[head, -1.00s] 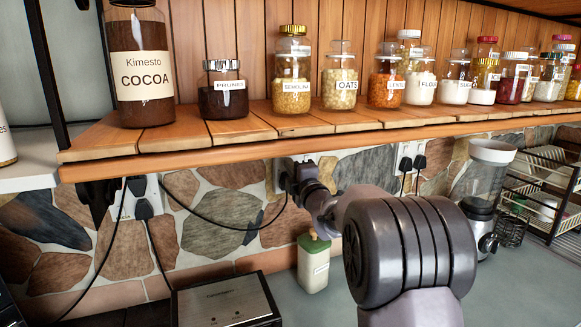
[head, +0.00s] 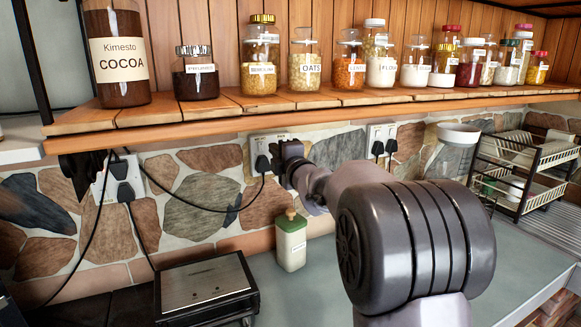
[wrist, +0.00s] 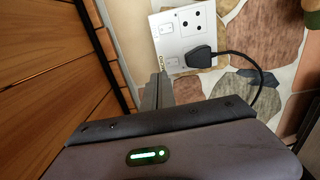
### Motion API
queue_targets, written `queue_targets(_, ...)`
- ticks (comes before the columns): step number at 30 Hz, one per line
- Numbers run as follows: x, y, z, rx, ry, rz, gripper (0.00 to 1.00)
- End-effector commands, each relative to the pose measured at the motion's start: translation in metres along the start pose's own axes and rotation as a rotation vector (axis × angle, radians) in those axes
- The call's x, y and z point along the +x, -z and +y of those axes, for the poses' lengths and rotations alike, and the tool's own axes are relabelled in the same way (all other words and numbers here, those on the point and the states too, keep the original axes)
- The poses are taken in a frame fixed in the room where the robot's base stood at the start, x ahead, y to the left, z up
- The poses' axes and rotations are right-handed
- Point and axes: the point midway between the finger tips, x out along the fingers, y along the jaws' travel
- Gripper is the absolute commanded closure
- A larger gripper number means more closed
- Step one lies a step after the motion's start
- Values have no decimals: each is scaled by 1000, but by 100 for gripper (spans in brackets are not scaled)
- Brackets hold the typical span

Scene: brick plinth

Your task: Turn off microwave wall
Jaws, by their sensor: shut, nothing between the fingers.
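A white double wall socket (head: 257,143) is on the stone wall under the shelf, partly hidden by my gripper in the head view. The wrist view shows its socket plate (wrist: 187,36) with two rocker switches, an empty outlet and a black plug (wrist: 200,56) in the other outlet. The small label on the plate is too small to read. My gripper (head: 284,158) is shut and empty. Its fingertips (wrist: 162,77) appear close to the plate's edge, beside the lower switch; I cannot tell whether they touch it. No microwave is clearly identifiable.
The wooden shelf (head: 215,128) with several jars hangs just above my gripper. Another socket (head: 378,140) is to the right, and one with plugs (head: 104,181) to the left. A bottle (head: 291,243), a silver-topped appliance (head: 203,282) and a dish rack (head: 520,170) stand on the counter.

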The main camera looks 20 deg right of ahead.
Motion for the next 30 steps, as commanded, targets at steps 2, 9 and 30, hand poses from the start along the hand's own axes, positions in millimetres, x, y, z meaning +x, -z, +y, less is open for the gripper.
queue_targets(2,-20,0,2,0,1,-1,100)
queue_targets(9,-64,0,3,1,2,-1,100)
queue_targets(30,-90,4,4,111,42,-46,100)
